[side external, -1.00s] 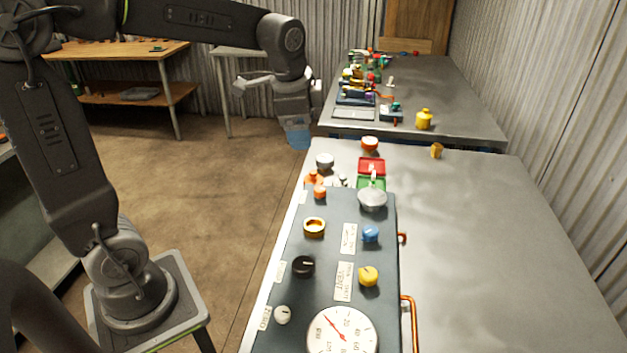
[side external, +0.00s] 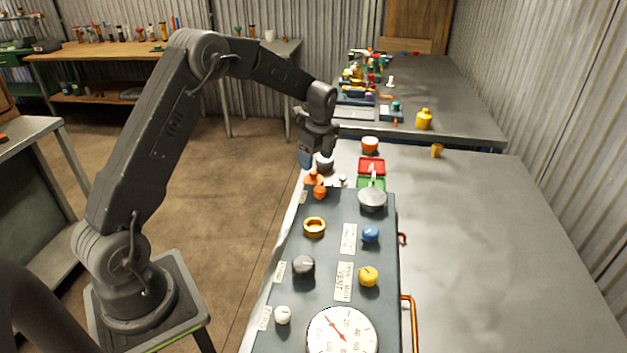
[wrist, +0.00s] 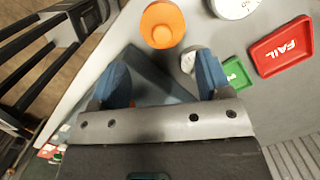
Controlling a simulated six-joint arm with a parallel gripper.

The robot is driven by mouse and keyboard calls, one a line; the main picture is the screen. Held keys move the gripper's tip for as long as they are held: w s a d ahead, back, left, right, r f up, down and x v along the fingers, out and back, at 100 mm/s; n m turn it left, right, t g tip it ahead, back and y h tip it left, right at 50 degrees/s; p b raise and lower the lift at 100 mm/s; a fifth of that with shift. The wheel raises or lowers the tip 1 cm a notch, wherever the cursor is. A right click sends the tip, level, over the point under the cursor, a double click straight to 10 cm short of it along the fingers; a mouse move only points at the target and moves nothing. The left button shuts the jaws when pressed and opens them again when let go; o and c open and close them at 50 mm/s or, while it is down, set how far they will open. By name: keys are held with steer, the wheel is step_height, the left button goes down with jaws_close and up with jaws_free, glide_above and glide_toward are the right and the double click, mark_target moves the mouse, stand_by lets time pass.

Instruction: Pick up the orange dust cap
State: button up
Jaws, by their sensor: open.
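An orange piece (side external: 312,178), which looks like the dust cap, stands by the panel's far left corner. In the wrist view the orange dust cap (wrist: 162,28) shows large and round, with a lighter small top, beyond my fingertips. A second, smaller orange piece (side external: 320,192) sits on the panel just nearer the camera; I cannot fully rule out that it is the cap. My gripper (side external: 306,158) is above the bench's left edge, close to the orange pieces. Its blue fingers (wrist: 162,76) are apart, with nothing held between them.
A pale round container (side external: 325,163) stands close to my gripper. A small white piece (wrist: 188,60) lies near the green tray (wrist: 237,73) and red FAIL tray (wrist: 285,46). The dark panel (side external: 325,250) carries knobs and a gauge. The bench's right side is clear.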

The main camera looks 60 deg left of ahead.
mark_target(314, 172)
steer(key=shift+a+f, duration=0.2)
steer(key=shift+f, duration=1.1)
steer(key=shift+a+f, duration=0.25)
steer(key=shift+f, duration=1)
steer(key=shift+a+f, duration=0.2)
steer(key=shift+f, duration=1.1)
steer(key=c, duration=0.6)
steer(key=shift+r, duration=0.1)
steer(key=shift+c, duration=0.2)
